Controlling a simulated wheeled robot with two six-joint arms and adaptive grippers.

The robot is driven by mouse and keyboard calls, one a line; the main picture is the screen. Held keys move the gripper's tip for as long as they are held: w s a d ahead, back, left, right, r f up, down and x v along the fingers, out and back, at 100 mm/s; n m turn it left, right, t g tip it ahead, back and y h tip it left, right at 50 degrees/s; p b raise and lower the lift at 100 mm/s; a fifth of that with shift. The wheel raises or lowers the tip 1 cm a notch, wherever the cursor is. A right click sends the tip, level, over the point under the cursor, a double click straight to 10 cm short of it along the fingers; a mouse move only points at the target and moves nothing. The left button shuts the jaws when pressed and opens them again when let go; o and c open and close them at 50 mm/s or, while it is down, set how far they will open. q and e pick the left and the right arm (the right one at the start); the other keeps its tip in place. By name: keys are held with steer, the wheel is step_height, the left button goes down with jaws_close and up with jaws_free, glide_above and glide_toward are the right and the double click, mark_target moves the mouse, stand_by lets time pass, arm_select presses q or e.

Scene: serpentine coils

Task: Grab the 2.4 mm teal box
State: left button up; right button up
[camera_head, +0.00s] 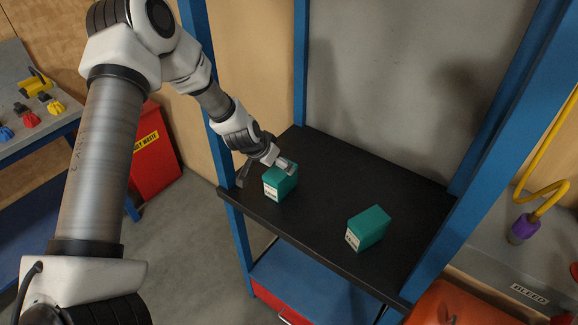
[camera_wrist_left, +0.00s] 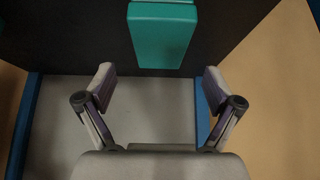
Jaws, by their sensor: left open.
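Two teal boxes stand on a black shelf (camera_head: 327,214). The left teal box (camera_head: 281,184) is near the shelf's left front, with a white label on its front face. The right teal box (camera_head: 369,228) stands apart from it, also with a white label. The print on both labels is too small to read surely. My left gripper (camera_head: 266,174) is open at the left box, one finger to its left and the other by its upper right. In the left wrist view, a teal box (camera_wrist_left: 160,38) lies ahead between the open fingers (camera_wrist_left: 160,82). My right gripper is not in view.
Blue posts (camera_head: 483,140) frame the shelf, with a grey back panel (camera_head: 405,75) behind. A blue lower shelf (camera_head: 310,285) lies below. A red bin (camera_head: 153,160) and a workbench (camera_head: 30,95) are at left; a yellow pipe (camera_head: 552,190) is at right. The shelf between the boxes is clear.

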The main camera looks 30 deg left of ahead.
mark_target(280, 170)
arm_select(q)
steer(key=shift+s+f+b, duration=0.2)
steer(key=shift+f+b, duration=0.2)
steer(key=shift+f, duration=0.1)
steer(key=shift+s+f+b, duration=0.2)
steer(key=shift+f+b, duration=0.15)
steer(key=shift+f, duration=0.1)
steer(key=b+x, duration=0.1)
steer(key=x, duration=0.1)
steer(key=b+x, duration=0.1)
steer(key=x, duration=0.1)
steer(key=shift+w, duration=0.65)
steer(key=shift+s+r, duration=0.1)
steer(key=shift+r, duration=0.05)
steer(key=shift+s+r, duration=0.2)
steer(key=shift+s, duration=0.1)
steer(key=c, duration=0.5)
steer(key=shift+s+r, duration=0.1)
steer(key=shift+s, duration=0.1)
steer(key=c, duration=0.9)
steer(key=shift+w, duration=0.15)
steer(key=shift+c, duration=0.2)
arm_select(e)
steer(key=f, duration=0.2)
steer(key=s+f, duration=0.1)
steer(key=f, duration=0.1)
